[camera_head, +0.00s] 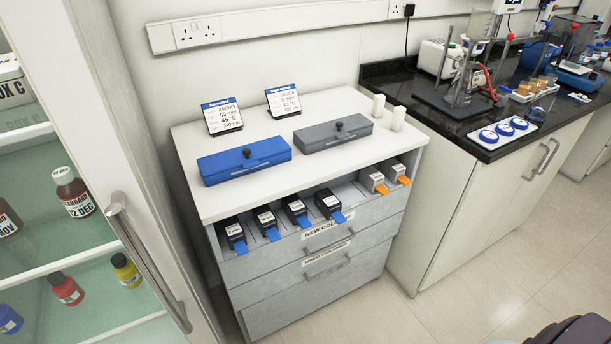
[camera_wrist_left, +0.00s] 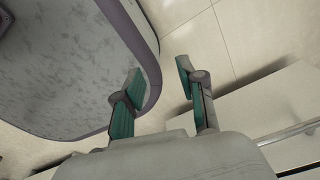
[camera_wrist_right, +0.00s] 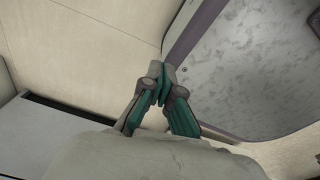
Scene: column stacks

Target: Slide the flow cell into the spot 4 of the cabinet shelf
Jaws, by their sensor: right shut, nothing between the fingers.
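The white cabinet (camera_head: 285,225) stands in the middle of the head view. Its open shelf holds several black units with blue tabs (camera_head: 297,210) on the left and middle. Two light units with orange tabs (camera_head: 373,179) sit at its right end. A bare stretch lies between the two groups. I cannot tell which piece is the flow cell; two small white blocks (camera_head: 397,118) stand upright on the cabinet top at the right. My left gripper (camera_wrist_left: 160,80) is open and empty. My right gripper (camera_wrist_right: 162,82) is shut and empty. Neither shows in the head view.
A blue case (camera_head: 244,164) and a grey case (camera_head: 333,134) lie on the cabinet top, with two sign cards (camera_head: 222,116) behind. A glass-fronted cupboard with bottles (camera_head: 73,192) is at the left. A black-topped bench (camera_head: 470,130) is at the right. Floor is free in front.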

